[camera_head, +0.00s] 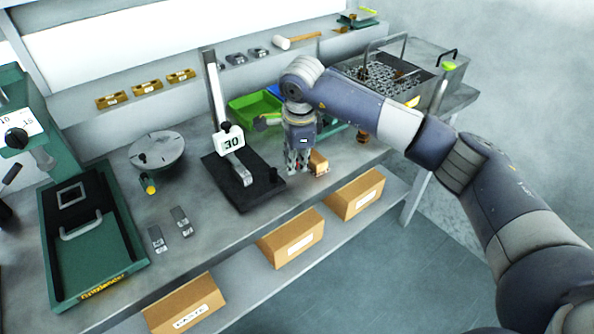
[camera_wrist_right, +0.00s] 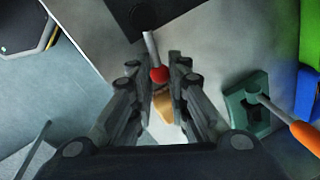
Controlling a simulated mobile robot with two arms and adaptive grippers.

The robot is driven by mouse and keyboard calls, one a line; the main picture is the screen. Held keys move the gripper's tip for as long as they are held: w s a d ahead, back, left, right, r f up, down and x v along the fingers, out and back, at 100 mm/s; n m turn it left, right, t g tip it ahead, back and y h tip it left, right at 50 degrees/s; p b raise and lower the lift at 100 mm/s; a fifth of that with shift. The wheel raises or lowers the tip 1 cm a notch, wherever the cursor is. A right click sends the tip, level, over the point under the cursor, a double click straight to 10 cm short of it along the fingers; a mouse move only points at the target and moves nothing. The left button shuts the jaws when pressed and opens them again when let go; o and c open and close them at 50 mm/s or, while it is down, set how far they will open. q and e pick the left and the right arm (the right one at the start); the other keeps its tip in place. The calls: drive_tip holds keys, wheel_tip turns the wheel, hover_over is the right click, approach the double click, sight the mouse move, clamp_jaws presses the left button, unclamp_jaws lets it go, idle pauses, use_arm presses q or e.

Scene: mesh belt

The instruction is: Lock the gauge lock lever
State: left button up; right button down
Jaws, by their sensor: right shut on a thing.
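The height gauge (camera_head: 230,142) stands on a black base on the bench, with a tall silver column and a slide marked 30. A silver lever (camera_wrist_right: 150,45) with a red ball knob (camera_wrist_right: 158,74) comes off a dark surface in the right wrist view. My right gripper (camera_wrist_right: 160,85) is shut on this knob, which lies between its fingers. In the head view my right gripper (camera_head: 297,168) points down just right of the gauge base and hides the lever. I cannot tell the lever's locked state. My left gripper is not in view.
A small tan block (camera_head: 318,162) lies just right of my right gripper. Cardboard boxes (camera_head: 290,238) line the lower front shelf. A round grey plate (camera_head: 157,149) and a green tray (camera_head: 88,285) are to the left.

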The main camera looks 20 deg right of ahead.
drive_tip(key=shift+w+a+n+y+b, duration=0.15)
drive_tip(key=shift+w+n+b, duration=0.25)
drive_tip(key=shift+n, duration=0.2)
drive_tip(key=shift+w+d+n+y+b, duration=0.15)
drive_tip(key=shift+w+n+b, duration=0.1)
drive_tip(key=shift+n+b, duration=0.3)
drive_tip(key=shift+a, duration=0.1)
drive_tip(key=c, duration=1.5)
unclamp_jaws()
drive_tip(key=shift+r, duration=0.1)
drive_tip(key=r, duration=0.4)
drive_tip(key=s+r, duration=0.1)
drive_tip(key=r, duration=0.2)
drive_tip(key=s+r, duration=0.1)
drive_tip(key=r, duration=0.3)
drive_tip(key=shift+s+d+r, duration=0.15)
drive_tip(key=shift+d+r, duration=0.05)
drive_tip(key=shift+r, duration=0.1)
drive_tip(key=shift+f, duration=0.1)
